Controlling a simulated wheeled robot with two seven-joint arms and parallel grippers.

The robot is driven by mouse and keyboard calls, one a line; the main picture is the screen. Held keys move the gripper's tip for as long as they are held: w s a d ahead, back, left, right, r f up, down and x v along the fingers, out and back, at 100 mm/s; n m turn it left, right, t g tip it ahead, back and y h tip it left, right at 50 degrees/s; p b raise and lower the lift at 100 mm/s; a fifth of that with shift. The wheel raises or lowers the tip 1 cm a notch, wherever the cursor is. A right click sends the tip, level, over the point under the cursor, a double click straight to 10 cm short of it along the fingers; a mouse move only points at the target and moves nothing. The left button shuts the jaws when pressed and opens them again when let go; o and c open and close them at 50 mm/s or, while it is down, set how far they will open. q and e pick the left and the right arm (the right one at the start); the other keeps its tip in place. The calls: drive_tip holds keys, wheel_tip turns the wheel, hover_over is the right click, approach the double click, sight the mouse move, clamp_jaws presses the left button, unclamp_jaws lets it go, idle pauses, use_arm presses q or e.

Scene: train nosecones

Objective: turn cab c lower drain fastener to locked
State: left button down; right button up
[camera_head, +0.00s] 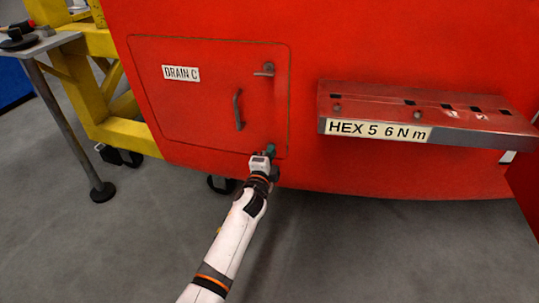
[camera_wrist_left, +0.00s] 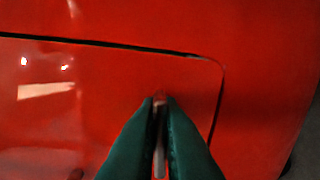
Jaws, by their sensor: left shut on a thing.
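The red drain panel (camera_head: 205,95), labelled DRAIN C (camera_head: 181,73), sits flush in the red cab side. An upper fastener (camera_head: 264,70) with a small grey lever is near its top right corner. My left gripper (camera_head: 270,150) is at the panel's lower right corner, over the lower drain fastener. In the left wrist view the green fingers of my left gripper (camera_wrist_left: 160,108) are shut on the thin grey lever of the lower fastener (camera_wrist_left: 159,155), just inside the panel's rounded corner. The fingers hide most of this fastener. My right gripper is not in view.
A grey handle (camera_head: 238,110) stands out from the panel. A red shelf (camera_head: 420,105) labelled HEX 5 6 N m juts out at the right. A yellow frame (camera_head: 115,135) and a small grey table (camera_head: 40,44) are at the left. The grey floor (camera_head: 90,240) is open.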

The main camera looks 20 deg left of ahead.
use_arm(q)
drive_tip(key=shift+f+m, duration=0.1)
drive_tip(key=shift+m, duration=0.6)
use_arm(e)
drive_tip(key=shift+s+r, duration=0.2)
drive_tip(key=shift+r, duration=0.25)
use_arm(q)
drive_tip(key=c, duration=1.6)
unclamp_jaws()
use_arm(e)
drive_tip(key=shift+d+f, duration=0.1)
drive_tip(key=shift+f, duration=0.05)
use_arm(q)
drive_tip(key=shift+s, duration=0.15)
